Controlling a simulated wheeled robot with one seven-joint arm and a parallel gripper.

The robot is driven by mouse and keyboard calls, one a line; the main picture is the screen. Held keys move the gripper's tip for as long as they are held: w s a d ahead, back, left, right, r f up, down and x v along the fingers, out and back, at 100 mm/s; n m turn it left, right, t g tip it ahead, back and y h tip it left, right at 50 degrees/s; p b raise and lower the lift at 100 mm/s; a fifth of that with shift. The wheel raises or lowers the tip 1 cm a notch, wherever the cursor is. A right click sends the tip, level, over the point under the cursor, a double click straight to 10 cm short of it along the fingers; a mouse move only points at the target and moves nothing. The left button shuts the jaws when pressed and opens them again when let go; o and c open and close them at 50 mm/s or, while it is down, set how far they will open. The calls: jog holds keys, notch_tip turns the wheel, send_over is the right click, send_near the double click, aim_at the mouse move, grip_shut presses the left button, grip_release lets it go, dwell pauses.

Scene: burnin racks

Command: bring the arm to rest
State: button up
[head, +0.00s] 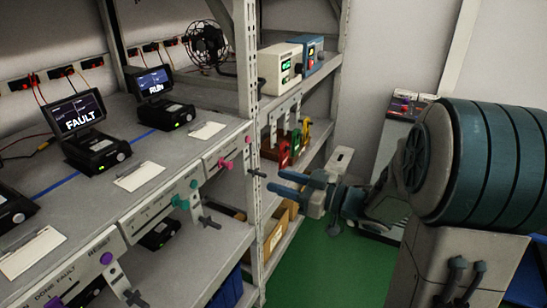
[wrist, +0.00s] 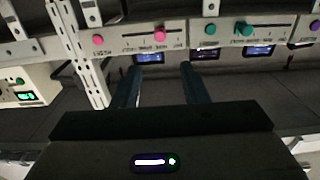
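My gripper (head: 276,182) is in front of the rack's right end in the head view, its blue fingers pointing left toward the shelf front. In the wrist view the two fingers of my gripper (wrist: 160,72) stand apart with nothing between them, so it is open and empty. A slider strip with a pink knob (head: 225,163) is on the shelf edge just left of the fingers. Pink knobs (wrist: 159,34) and teal knobs (wrist: 211,29) also show beyond the fingers in the wrist view. I cannot tell any contact with the rack.
On the upper shelf stand a unit reading FAULT (head: 93,148) and one reading RUN (head: 163,108). A rack post (head: 247,60) rises behind the gripper, with a cream box (head: 281,68) and a fan (head: 206,45) near it. Green floor (head: 335,265) is free below.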

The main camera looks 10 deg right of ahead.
jog(key=d+m+t+h+p, duration=0.2)
jog(key=d+m+h, duration=0.8)
jog(key=h, duration=0.6)
jog(key=s+a+f+g, duration=0.1)
jog(key=s+g, duration=0.3)
jog(key=s, duration=0.5)
jog(key=s+a+f+m+g+y+p, duration=0.1)
jog(key=s+g, duration=0.4)
jog(key=s, duration=0.5)
jog(key=shift+a+f+m, duration=0.3)
jog(key=shift+a+f, duration=0.15)
jog(key=shift+a, duration=0.35)
